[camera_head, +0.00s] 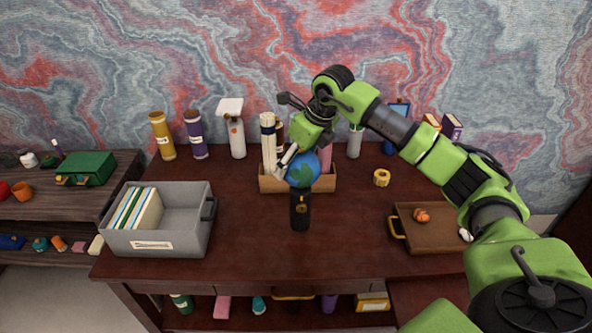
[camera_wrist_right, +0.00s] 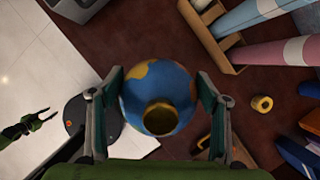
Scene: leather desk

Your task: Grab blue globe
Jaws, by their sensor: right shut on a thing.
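The blue globe (camera_head: 303,169) has green and tan land patches and is above the desk in the head view. My right gripper (camera_head: 291,164) is shut on it, coming down from above. In the right wrist view the globe (camera_wrist_right: 160,98) sits between the two fingers, one on each side, with a round gold-brown part facing the camera. My left gripper (camera_wrist_right: 50,114) shows small at the left of the right wrist view, empty with its fingers apart. It is not in the head view.
A black bottle-like object (camera_head: 300,212) stands just below the globe in the head view. Behind is a tan box (camera_head: 268,184) with rolls. A grey bin (camera_head: 190,238) is left, a brown tray (camera_head: 440,238) right. The desk's front middle is clear.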

